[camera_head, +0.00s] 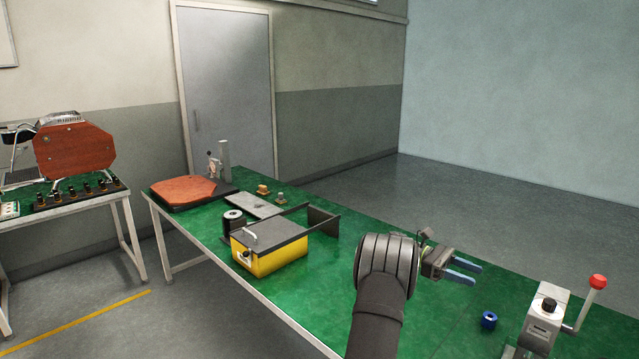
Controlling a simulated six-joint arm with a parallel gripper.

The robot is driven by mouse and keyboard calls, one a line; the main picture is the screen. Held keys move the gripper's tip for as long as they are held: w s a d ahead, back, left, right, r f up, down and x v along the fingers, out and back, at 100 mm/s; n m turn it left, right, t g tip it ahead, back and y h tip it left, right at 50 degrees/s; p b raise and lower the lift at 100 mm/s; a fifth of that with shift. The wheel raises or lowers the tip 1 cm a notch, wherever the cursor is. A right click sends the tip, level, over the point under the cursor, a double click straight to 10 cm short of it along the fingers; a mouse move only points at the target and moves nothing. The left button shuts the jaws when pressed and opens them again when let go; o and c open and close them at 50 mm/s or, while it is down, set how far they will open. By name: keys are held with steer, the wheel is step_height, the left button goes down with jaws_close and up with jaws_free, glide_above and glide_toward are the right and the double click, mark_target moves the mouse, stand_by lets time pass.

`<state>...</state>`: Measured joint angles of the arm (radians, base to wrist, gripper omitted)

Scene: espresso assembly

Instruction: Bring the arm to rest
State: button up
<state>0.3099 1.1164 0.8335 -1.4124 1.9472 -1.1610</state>
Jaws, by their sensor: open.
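My gripper (466,272) is at the right of the middle, over the green table (400,225). Its two blue fingers are apart and point to the right, with nothing between them. My dark arm comes up from the bottom of the picture and hides part of the table behind it. I cannot tell how high the gripper is above the table top.
A lever press (545,322) with a red knob stands at the lower right, near a small blue ring (488,320). A yellow box (270,250), a dark cylinder (233,222) and a red-brown panel (185,189) are farther left. Green table top is clear behind the gripper.

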mark_target(543, 304)
steer(key=x, duration=1.8)
steer(key=shift+a, duration=0.1)
steer(key=shift+a+r+n+t+h, duration=0.1)
steer(key=shift+a+n+t+h, duration=0.1)
steer(key=shift+n+t+h, duration=0.45)
steer(key=n+t+h, duration=0.1)
steer(key=t, duration=0.1)
steer(key=n+t, duration=0.2)
steer(key=n+t+h, duration=0.1)
steer(key=t, duration=0.1)
steer(key=shift+s+n+t+h, duration=0.25)
steer(key=shift+s+t+h, duration=0.1)
steer(key=shift+s, duration=0.05)
steer(key=shift+w+a+n+t, duration=0.1)
steer(key=shift+a+n+t, duration=0.2)
steer(key=shift+t, duration=0.2)
steer(key=w+a, duration=0.2)
steer(key=a, duration=1.2)
steer(key=shift+w+a, duration=0.2)
